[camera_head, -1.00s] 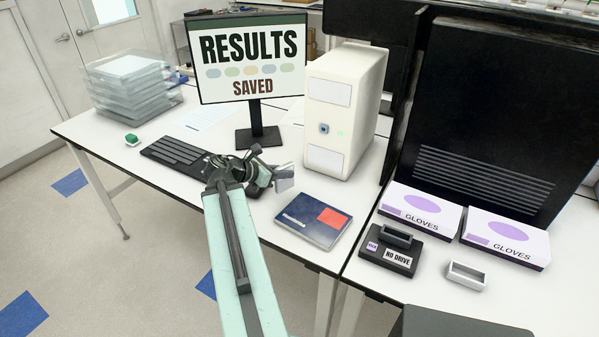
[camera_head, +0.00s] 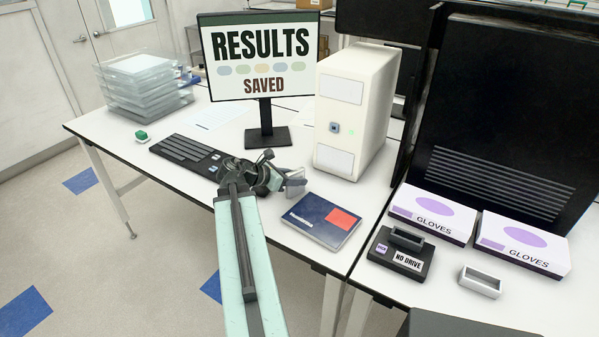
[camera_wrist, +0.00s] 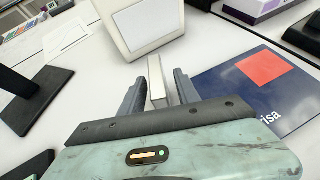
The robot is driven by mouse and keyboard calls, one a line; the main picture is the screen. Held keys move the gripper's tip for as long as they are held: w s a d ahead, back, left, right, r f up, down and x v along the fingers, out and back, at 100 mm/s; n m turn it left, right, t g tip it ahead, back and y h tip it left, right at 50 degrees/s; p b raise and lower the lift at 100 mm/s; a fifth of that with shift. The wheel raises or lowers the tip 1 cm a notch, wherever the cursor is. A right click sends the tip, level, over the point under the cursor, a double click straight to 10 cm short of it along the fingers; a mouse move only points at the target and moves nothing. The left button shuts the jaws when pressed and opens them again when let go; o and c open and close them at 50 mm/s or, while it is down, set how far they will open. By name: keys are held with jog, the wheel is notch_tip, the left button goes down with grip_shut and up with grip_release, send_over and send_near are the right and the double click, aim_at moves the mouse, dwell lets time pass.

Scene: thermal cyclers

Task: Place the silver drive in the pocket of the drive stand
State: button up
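The silver drive (camera_head: 295,185) is a pale, thin block standing on edge on the white desk, in front of the computer tower. My gripper (camera_head: 280,181) is at it, reaching from the left in the head view. In the wrist view the drive (camera_wrist: 157,82) lies between the two dark fingers of my gripper (camera_wrist: 160,84). Narrow gaps seem to show beside it, so the fingers look open around it. The drive stand (camera_head: 401,252) is a black block with a raised pocket and a "NO DRIVE" label, on the right-hand desk. Its pocket looks empty.
A blue book with a red square (camera_head: 322,221) lies right of the drive. The tower (camera_head: 352,115) stands close behind. A small open white tray (camera_head: 480,282) and two glove boxes (camera_head: 433,212) are near the stand.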

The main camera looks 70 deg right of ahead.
jog(key=shift+r+p, duration=0.35)
jog(key=shift+r, duration=0.05)
jog(key=p+v, duration=0.5)
jog(key=v, duration=0.6)
jog(key=shift+w, duration=0.55)
jog(key=shift+a, duration=0.15)
